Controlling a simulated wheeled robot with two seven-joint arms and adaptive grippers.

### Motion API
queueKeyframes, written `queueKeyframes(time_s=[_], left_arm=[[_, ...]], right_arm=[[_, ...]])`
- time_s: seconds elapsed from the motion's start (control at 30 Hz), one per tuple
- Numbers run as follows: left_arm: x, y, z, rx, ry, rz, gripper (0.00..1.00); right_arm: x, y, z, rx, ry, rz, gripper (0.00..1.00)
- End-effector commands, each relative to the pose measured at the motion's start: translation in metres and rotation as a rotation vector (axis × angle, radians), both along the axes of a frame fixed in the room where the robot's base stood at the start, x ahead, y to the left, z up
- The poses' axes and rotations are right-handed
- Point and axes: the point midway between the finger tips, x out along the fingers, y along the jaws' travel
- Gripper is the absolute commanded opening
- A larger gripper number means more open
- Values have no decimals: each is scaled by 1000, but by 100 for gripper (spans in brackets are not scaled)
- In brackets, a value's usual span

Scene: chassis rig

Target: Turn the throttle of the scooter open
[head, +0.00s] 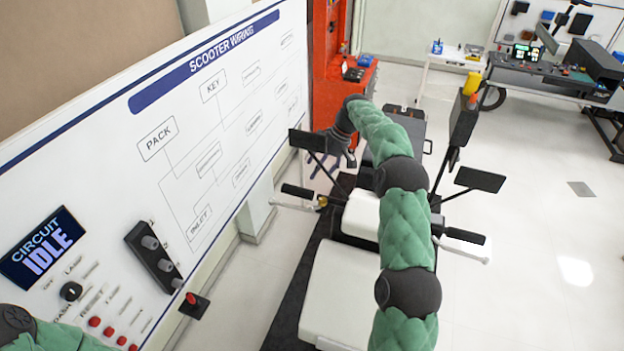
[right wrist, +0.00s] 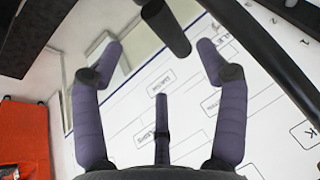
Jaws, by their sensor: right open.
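The scooter (head: 361,209) stands mid-view in the head view, its white seat (head: 345,295) toward me. It has a black handlebar grip at the left (head: 298,191) and another at the right (head: 465,236); I cannot tell which is the throttle. My right gripper (head: 335,152) is by the left mirror (head: 307,140), beyond the left grip. It is open, with its fingers spread and nothing between them. In the right wrist view, a dark cylinder (right wrist: 166,27) lies beyond the fingertips, apparently a grip. My left forearm shows at the bottom left; its gripper is out of frame.
The "SCOOTER WIRING" board (head: 215,110) runs along the left, with a "CIRCUIT IDLE" display (head: 42,248) and red buttons. The right mirror (head: 479,180) sticks out beyond the right grip. A red cabinet (head: 335,85) stands behind.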

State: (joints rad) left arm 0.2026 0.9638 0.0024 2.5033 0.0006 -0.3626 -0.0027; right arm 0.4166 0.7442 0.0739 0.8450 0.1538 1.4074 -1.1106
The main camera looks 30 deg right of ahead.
Motion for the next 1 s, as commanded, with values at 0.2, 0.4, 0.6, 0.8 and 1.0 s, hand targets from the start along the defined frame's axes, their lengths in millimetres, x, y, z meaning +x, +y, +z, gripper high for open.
queueKeyframes(time_s=[0.2, 0.4, 0.6, 0.8, 1.0], left_arm=[[0, 0, 0, 0, 0, 0, 40], [0, 0, 0, 0, 0, 0, 40], [0, 0, 0, 0, 0, 0, 40], [0, 0, 0, 0, 0, 0, 40], [0, 0, 0, 0, 0, 0, 40]], right_arm=[[-2, -9, 18, 0, 1, 1, 74], [-3, -11, 21, 1, 1, 0, 74], [-3, -10, 21, 1, 1, 0, 74], [-3, -10, 21, 1, 1, 0, 74], [-3, -10, 21, 1, 1, 0, 74]])
